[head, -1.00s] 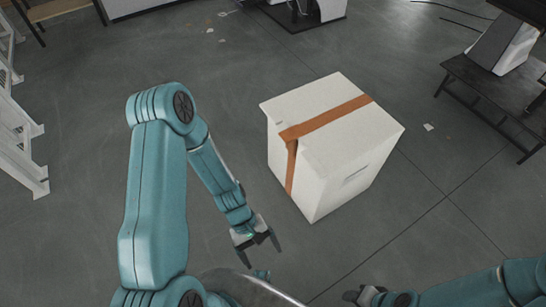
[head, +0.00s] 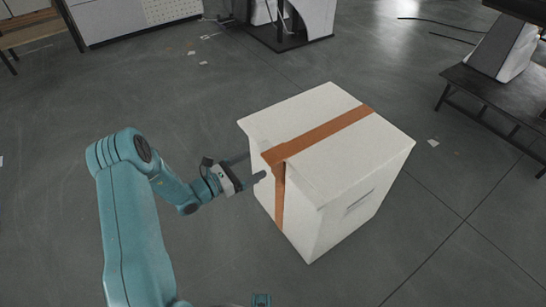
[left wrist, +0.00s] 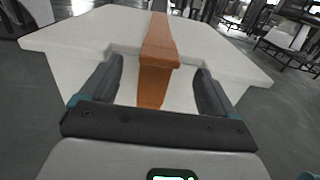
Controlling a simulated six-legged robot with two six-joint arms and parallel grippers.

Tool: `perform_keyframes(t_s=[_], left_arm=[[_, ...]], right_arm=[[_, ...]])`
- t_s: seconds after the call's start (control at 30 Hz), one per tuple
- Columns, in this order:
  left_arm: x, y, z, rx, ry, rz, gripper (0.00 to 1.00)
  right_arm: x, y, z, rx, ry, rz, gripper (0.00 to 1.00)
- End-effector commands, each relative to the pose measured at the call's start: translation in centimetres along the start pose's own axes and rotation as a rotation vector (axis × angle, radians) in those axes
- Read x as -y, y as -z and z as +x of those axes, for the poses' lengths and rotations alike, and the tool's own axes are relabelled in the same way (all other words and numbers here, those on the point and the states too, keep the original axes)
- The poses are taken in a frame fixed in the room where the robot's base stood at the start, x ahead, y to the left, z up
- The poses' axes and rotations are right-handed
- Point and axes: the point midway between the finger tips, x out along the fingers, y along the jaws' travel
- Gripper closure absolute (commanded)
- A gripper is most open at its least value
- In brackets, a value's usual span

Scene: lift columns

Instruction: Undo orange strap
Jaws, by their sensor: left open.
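A white lidded box (head: 345,205) stands on the floor ahead of me. The orange strap (head: 325,130) runs across its lid, bends over the near edge and hangs down the side. My left gripper (head: 257,166) is open beside that edge, at the strap's bend. In the left wrist view, the orange strap (left wrist: 158,50) comes over the lid and down between the spread fingers of my left gripper (left wrist: 157,75), with a gap on both sides. The strap's lower part is hidden there behind the gripper body.
A dark bench (head: 490,100) with a grey-white block on it stands at the right. A white cabinet (head: 135,18) and a dark-based stand (head: 290,35) are at the back. The grey floor around the box is mostly clear.

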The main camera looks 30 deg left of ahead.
Motion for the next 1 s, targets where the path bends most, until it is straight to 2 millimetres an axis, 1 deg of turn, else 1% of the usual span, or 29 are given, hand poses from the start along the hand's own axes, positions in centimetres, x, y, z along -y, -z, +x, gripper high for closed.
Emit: perform_keyframes(t_s=[0.03,0.1,0.2,0.33,0.5,0.77,0.8,0.87,0.9,0.97,1.0], left_arm=[[0.2,0.3,1.4,0.001,0.006,0.003,0.11],[0.3,0.2,3.0,0.002,0.007,0.003,0.11],[0.2,0.2,5.2,0.001,0.007,0.002,0.11],[0.2,0.2,7.3,0.001,0.007,0.001,0.11],[0.1,0.1,8.7,0.000,0.007,0.001,0.11],[-0.1,0.0,8.9,-0.001,0.006,-0.001,0.11],[-0.1,0.0,8.9,-0.001,0.006,0.000,0.17],[-0.1,0.0,8.9,-0.001,0.006,0.000,0.37],[-0.1,0.0,8.9,-0.001,0.006,0.000,0.50],[-0.1,0.0,8.9,-0.001,0.006,0.000,0.69],[-0.1,0.0,8.9,-0.001,0.006,0.000,0.82]], right_arm=[[-0.2,0.0,0.5,0.000,0.000,0.000,0.57],[-0.3,0.0,0.8,-0.001,0.000,0.001,0.57],[-0.5,0.2,1.2,-0.004,0.000,0.004,0.57],[-0.7,0.3,1.5,-0.007,-0.001,0.007,0.57],[-0.8,0.4,1.6,-0.009,-0.001,0.009,0.57],[-0.8,0.4,1.6,-0.009,-0.001,0.009,0.57],[-0.8,0.4,1.6,-0.009,-0.001,0.009,0.57],[-0.8,0.4,1.6,-0.009,-0.001,0.009,0.57],[-0.8,0.4,1.6,-0.009,-0.001,0.009,0.57],[-0.8,0.4,1.6,-0.009,-0.001,0.009,0.57],[-0.8,0.4,1.6,-0.009,-0.001,0.009,0.57]])
